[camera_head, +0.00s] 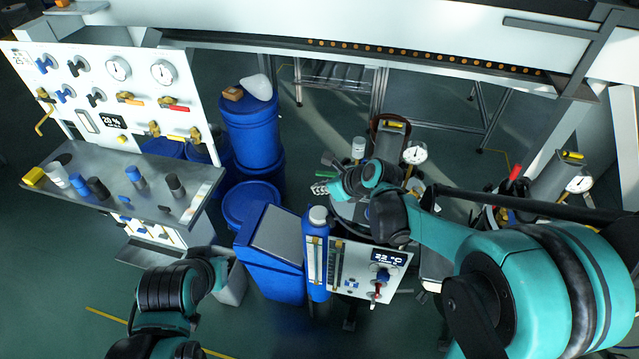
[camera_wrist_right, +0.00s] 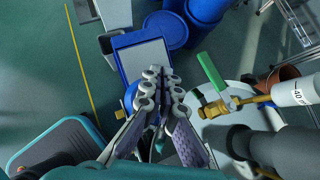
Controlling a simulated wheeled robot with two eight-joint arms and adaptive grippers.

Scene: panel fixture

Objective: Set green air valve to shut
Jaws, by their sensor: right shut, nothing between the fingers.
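The green air valve shows in the right wrist view as a green lever (camera_wrist_right: 212,72) on a brass body (camera_wrist_right: 214,108). The lever stands at a steep angle across the brass line, which runs right to a white cylinder. In the head view the green lever (camera_head: 329,159) is small, just above my right fingertips. My right gripper (camera_head: 320,188) is shut and empty. In the wrist view its fingertips (camera_wrist_right: 161,78) are left of the lever, apart from it. My left arm (camera_head: 165,290) shows at lower left; its fingers are not seen.
A white panel (camera_head: 366,268) with a display and a blue bottle (camera_head: 317,265) stand below my right gripper. Blue drums (camera_head: 250,125) stand behind. A gauge (camera_head: 415,154) is right of the valve. A valve board (camera_head: 130,75) with a shelf (camera_head: 120,185) is at left.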

